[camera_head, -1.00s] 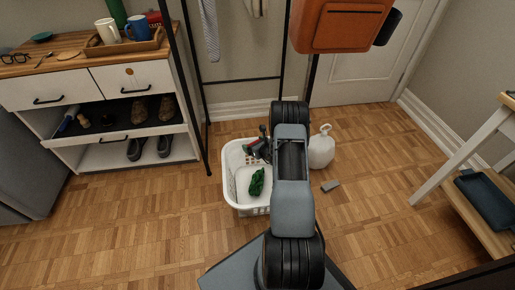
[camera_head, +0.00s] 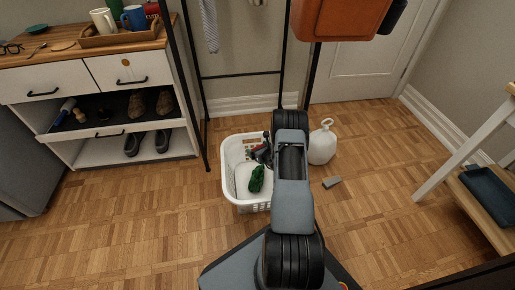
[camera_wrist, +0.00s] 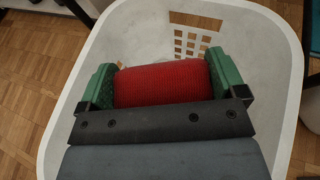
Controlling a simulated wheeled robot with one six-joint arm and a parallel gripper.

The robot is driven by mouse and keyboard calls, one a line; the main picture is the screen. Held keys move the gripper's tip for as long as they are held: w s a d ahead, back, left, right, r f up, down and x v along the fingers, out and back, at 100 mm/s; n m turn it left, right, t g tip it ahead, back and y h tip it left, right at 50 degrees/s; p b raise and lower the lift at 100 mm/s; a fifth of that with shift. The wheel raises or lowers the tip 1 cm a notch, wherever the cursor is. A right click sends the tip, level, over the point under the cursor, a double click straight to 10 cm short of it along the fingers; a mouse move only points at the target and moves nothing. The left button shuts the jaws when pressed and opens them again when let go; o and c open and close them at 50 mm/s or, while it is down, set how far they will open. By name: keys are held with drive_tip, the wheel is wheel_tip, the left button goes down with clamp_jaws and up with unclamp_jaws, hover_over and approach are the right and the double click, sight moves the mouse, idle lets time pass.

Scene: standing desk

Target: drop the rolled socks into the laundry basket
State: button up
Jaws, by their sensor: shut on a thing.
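The rolled socks (camera_wrist: 163,84) are a red knitted roll, held crosswise between the green-padded fingers of my gripper (camera_wrist: 164,86). My gripper is shut on them. In the wrist view, the white laundry basket (camera_wrist: 270,45) surrounds the socks and gripper, with its slotted wall beyond them. In the head view, the basket (camera_head: 231,190) stands on the floor left of my arm, which covers its right side. A small patch of red shows by my dark wrist over the basket. The exact height of the socks above the basket floor is unclear.
A white jug (camera_head: 322,147) and a small grey block (camera_head: 332,182) are on the floor to the right. A black rack post (camera_head: 190,90) stands behind left, beside a white cabinet (camera_head: 50,85).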

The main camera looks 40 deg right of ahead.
drive_tip(key=o, duration=0.6)
drive_tip(key=shift+s+r, duration=0.1)
drive_tip(key=p+v, duration=0.5)
drive_tip(key=v, duration=0.8)
drive_tip(key=shift+s, duration=0.25)
